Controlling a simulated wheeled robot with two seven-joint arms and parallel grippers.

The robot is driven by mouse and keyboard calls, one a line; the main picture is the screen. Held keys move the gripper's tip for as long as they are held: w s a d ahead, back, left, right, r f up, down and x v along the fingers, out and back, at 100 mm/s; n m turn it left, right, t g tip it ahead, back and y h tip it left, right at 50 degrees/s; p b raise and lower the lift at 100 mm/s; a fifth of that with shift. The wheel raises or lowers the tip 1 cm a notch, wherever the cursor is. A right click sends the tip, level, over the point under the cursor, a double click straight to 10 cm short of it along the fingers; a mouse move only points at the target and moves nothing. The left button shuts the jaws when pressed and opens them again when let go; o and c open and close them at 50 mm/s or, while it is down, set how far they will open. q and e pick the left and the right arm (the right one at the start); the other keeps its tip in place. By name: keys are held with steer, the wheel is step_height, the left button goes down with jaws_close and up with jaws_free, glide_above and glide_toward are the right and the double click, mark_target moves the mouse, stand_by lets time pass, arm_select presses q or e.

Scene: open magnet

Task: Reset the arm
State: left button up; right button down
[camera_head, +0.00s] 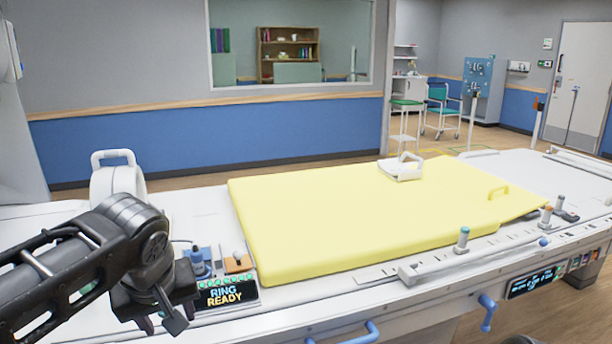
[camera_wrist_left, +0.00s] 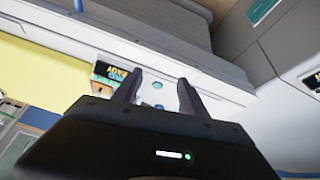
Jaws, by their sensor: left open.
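My left gripper (camera_head: 165,320) comes in from the left in the head view, at the lower left in front of the white scanner table (camera_head: 400,290). Its dark fingers point down and stand apart with nothing between them. In the left wrist view the two fingers of my left gripper (camera_wrist_left: 160,92) are spread and empty. The small panel reading "RING READY" (camera_head: 227,294) is just right of the gripper; in the wrist view a panel (camera_wrist_left: 112,75) shows beyond the fingers. My right gripper is in neither view.
A yellow mat (camera_head: 340,220) covers the middle of the table, with a white handled block (camera_head: 402,168) at its far edge. Blue handles (camera_head: 488,312) stick out at the front edge.

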arm_select(q)
steer(key=w+d+f+m+t+h, duration=0.1)
steer(key=w+d+f+m+h, duration=0.2)
steer(key=d+f, duration=0.4)
steer(key=w+d+f+m+h, duration=0.2)
steer(key=w+d+f+m, duration=0.15)
steer(key=d+f, duration=0.35)
step_height(320, 180, down, 12)
steer(key=s+d+h+p, duration=0.2)
steer(key=s+a+f+n+g+y+p, duration=0.1)
steer(key=s+f+g, duration=0.4)
steer(key=s+f, duration=1.6)
steer(key=shift+s+a+f+n+g, duration=0.2)
steer(key=shift+s+f+n+g, duration=0.15)
steer(key=shift+s+n, duration=0.7)
